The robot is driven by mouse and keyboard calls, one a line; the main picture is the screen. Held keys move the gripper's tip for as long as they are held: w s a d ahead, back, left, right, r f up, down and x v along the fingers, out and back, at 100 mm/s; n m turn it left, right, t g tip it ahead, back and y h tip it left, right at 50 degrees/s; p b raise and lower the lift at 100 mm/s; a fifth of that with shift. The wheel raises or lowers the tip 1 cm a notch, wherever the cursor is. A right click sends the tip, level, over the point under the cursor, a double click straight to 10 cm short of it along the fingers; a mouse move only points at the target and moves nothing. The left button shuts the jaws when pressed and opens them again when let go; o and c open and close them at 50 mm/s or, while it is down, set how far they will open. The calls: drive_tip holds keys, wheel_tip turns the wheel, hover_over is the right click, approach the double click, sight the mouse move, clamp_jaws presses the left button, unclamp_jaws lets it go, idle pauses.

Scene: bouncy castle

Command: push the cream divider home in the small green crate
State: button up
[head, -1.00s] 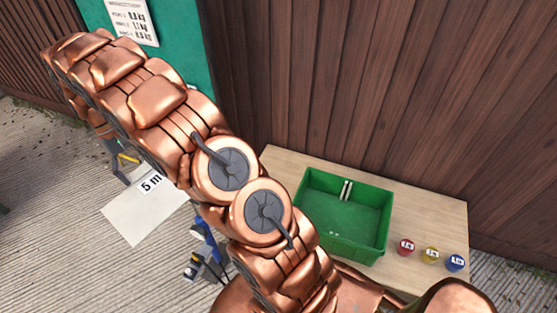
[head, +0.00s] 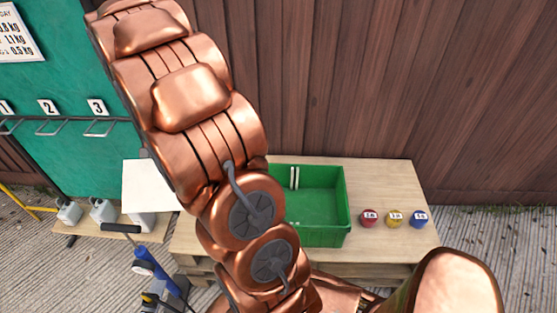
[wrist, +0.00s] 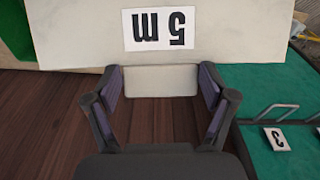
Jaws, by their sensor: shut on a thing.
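The cream divider (wrist: 85,35) is a flat pale panel with a "5 m" label, upside down in the wrist view. My gripper (wrist: 160,85) is shut on its narrower tab, one dark finger at each side. In the head view the divider (head: 146,180) shows left of the crate, partly behind my arm, which hides my gripper there. The small green crate (head: 325,239) stands on the wooden table, with a pair of pale upright guides (head: 294,177) at its back wall. The crate's near left side is hidden by my arm.
A red pot (head: 369,218), a yellow pot (head: 394,218) and a blue pot (head: 419,218) stand right of the crate on the table (head: 385,175). A plank wall (head: 350,80) rises behind. At left are a green board (head: 60,105) with numbered hooks and several white jugs (head: 103,211).

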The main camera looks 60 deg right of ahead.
drive_tip(key=s+d+f+m+g+h+b, duration=0.1)
drive_tip(key=s+d+f+m+g+b, duration=0.25)
drive_tip(key=s+d+m+b, duration=0.45)
drive_tip(key=s+d+f+m+g+h+b, duration=0.25)
drive_tip(key=s+d+m+g+b, duration=0.25)
drive_tip(key=s+d+b, duration=0.3)
drive_tip(key=s+d+f+m+g+h+b, duration=0.1)
drive_tip(key=s+d+f+m+g+b, duration=0.3)
drive_tip(key=s+d+m+b, duration=0.45)
wheel_tip(320, 180, down, 7)
drive_tip(key=s+d+n+p, duration=0.1)
drive_tip(key=n+p, duration=0.1)
drive_tip(key=p, duration=0.1)
drive_tip(key=shift+s+d, duration=0.15)
drive_tip(key=shift+r, duration=0.1)
drive_tip(key=shift+y+b, duration=0.25)
drive_tip(key=shift+b, duration=2.15)
idle(0.9)
